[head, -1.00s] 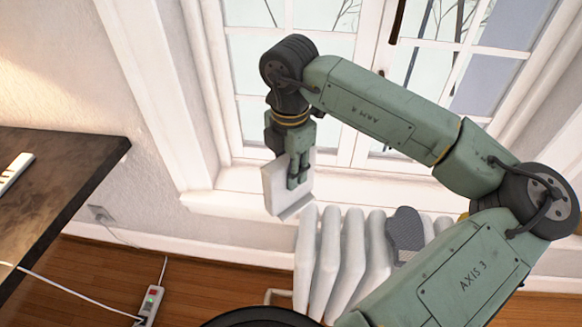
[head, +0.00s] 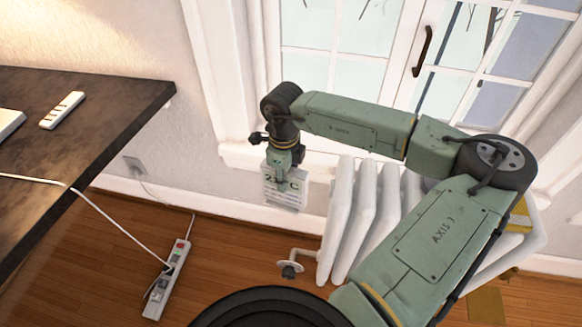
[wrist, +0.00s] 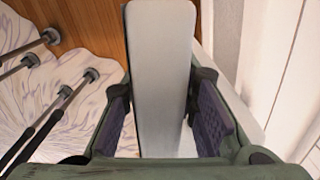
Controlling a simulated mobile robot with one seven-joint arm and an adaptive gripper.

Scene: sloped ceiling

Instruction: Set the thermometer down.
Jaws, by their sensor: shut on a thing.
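The thermometer is a white flat slab with dark digits and a "C" on its face (head: 285,197). It hangs upright in the air in front of the wall, left of the radiator, in the head view. My gripper (head: 284,180) is shut on its upper part. In the wrist view the thermometer's pale narrow side (wrist: 160,70) stands between the two dark finger pads of my gripper (wrist: 162,118). The lower end of the thermometer is clear of any surface in the head view.
A dark desk (head: 105,115) with a white strip (head: 62,110) is at the left. A white radiator (head: 362,215) stands under the window (head: 330,90). A power strip (head: 168,280) and cable lie on the wooden floor. A patterned rug (wrist: 40,85) and metal rods show in the wrist view.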

